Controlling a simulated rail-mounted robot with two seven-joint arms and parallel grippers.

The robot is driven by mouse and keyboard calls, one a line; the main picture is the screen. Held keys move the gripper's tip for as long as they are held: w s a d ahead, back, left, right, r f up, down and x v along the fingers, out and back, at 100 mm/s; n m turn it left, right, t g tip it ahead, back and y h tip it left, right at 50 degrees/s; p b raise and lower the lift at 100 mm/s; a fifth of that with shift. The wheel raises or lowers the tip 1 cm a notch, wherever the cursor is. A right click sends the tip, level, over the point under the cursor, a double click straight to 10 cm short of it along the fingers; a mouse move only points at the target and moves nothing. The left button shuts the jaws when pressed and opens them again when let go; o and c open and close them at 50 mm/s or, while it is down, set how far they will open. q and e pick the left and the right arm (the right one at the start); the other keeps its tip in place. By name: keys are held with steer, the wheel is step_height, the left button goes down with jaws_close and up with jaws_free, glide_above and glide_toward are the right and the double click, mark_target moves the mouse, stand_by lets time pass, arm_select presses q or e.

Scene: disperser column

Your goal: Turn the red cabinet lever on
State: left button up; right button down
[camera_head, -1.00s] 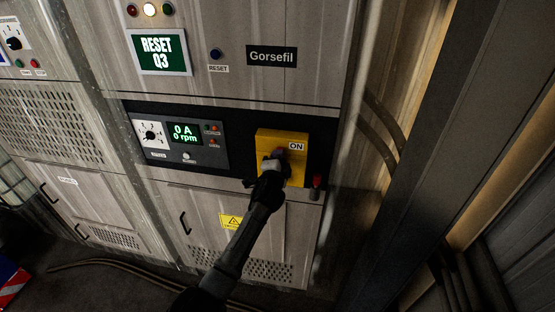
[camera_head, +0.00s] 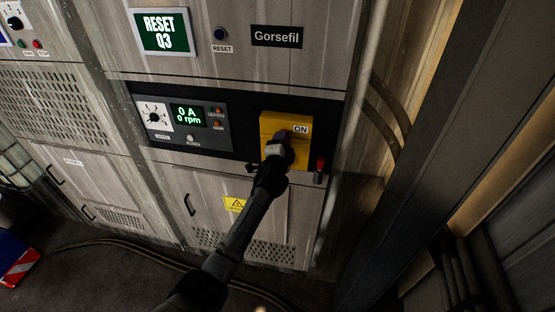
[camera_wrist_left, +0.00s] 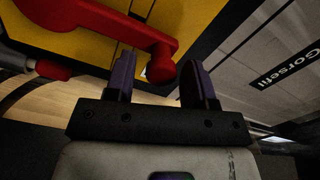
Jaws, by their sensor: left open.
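The red lever (camera_wrist_left: 130,28) sits on a yellow plate (camera_wrist_left: 203,30) in the left wrist view, its rounded end between my finger tips. In the head view the yellow plate (camera_head: 272,122) is on the cabinet front with an "ON" label (camera_head: 301,129) at its upper right; my gripper hides the lever there. My left gripper (camera_head: 284,140) is in front of the plate. In the left wrist view my left gripper (camera_wrist_left: 160,76) is open, one finger on each side of the lever end. Whether a finger touches it I cannot tell. My right gripper is not in view.
A small red-tipped handle (camera_head: 320,164) stands right of the plate. Left of it is a panel with a dial and green display (camera_head: 187,116). A "RESET Q3" screen (camera_head: 164,33) is above. A dark beam (camera_head: 440,130) stands on the right.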

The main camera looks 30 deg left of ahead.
arm_select(q)
steer(key=b+v, duration=0.1)
steer(key=v, duration=1.2)
steer(key=shift+w, duration=0.1)
